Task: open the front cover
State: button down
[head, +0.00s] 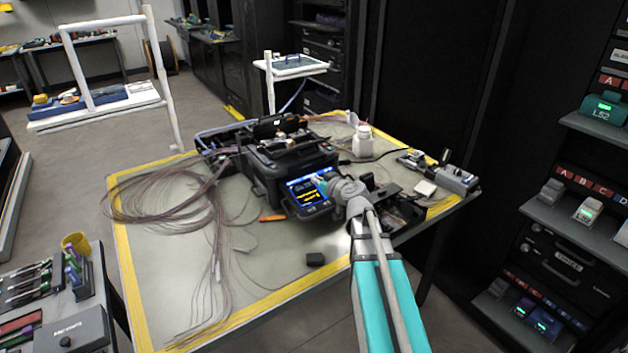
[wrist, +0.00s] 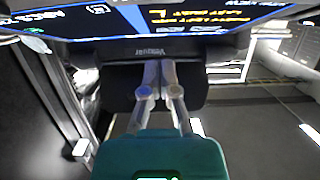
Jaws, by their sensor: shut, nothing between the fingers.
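The splicer (head: 285,160) is a dark box on the table, with a lit blue screen (head: 307,194) at its front. In the wrist view the screen (wrist: 150,18) shows along the top, with a dark lettered edge (wrist: 130,52) below it. My gripper (wrist: 159,64) is shut and empty, its fingertips at or very near this dark edge. I cannot tell whether they touch it. In the head view my arm's wrist covers the fingertips and the right side of the screen. I cannot make out which part is the front cover or how it stands.
A bundle of thin fibres (head: 165,197) lies on the left of the table (head: 270,280). A white bottle (head: 362,140) stands behind, and a grey device (head: 455,178) sits right.

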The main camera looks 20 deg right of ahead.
jog(key=shift+s+d+f, duration=0.1)
jog(key=shift+s+f, duration=0.1)
jog(key=shift+f, duration=0.2)
dwell(0.3)
